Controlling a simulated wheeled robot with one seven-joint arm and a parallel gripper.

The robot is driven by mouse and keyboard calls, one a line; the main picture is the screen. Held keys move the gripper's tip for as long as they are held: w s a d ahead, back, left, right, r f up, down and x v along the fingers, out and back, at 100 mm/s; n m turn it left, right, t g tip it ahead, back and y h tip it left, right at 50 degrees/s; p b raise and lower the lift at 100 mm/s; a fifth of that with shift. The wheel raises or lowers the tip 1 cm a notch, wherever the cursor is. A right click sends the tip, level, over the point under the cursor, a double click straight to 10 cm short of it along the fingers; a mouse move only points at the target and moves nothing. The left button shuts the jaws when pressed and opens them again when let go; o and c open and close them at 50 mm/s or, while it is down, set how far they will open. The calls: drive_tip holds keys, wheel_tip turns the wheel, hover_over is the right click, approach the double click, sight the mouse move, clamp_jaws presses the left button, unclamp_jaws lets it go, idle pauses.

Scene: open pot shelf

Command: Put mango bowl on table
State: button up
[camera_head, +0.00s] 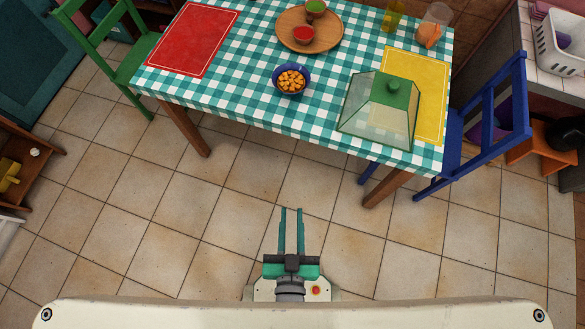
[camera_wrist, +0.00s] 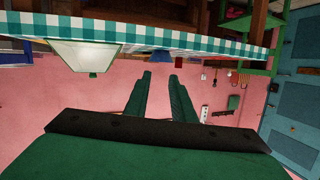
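The mango bowl, a blue bowl (camera_head: 290,94) filled with orange cubes, stands upright on the table (camera_head: 237,88) near the middle of its front edge in the head view. The table has a green-and-white checked cloth. My gripper (camera_head: 291,210) is open and empty, out over the floor in front of the table and well apart from the bowl. In the wrist view, my gripper's two fingers (camera_wrist: 160,75) show a gap with nothing between them.
A glass cover with a green knob (camera_head: 393,87) stands right of the bowl, partly over a yellow placemat (camera_head: 430,75). A wooden tray (camera_head: 322,43) with two small bowls is behind. A red placemat (camera_head: 192,40) lies left. Green (camera_head: 133,62) and blue (camera_head: 490,120) chairs flank the table.

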drive_tip(key=shift+n, duration=0.5)
drive_tip(key=s+r, duration=0.2)
drive_tip(key=s, duration=0.2)
drive_tip(key=shift+s+d+r, duration=0.15)
drive_tip(key=shift+s+r, duration=0.05)
drive_tip(key=shift+r, duration=0.2)
